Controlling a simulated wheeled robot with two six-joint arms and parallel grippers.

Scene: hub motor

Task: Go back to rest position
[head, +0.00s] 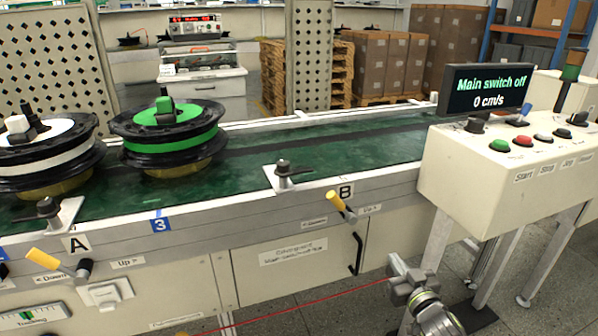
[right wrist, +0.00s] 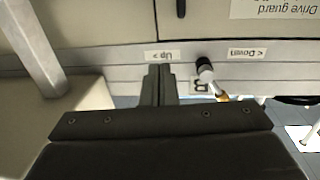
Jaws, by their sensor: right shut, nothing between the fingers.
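My right gripper (head: 397,266) is low in front of the conveyor, right of crank B (head: 341,205) with its yellow handle, and apart from it. In the right wrist view its dark fingers (right wrist: 158,75) are together with nothing between them. They point toward the "Up" label on the conveyor frame; crank B also shows there (right wrist: 208,75), to the right of the fingers. My left gripper is not in view.
Two hub motors, one white-topped (head: 45,155) and one green-topped (head: 165,140), sit on the green belt (head: 350,148) at the left. The control box (head: 490,185) stands at right; its display (head: 487,92) reads "Main switch off, 0 cm/s". A red cord (head: 300,302) runs low in front.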

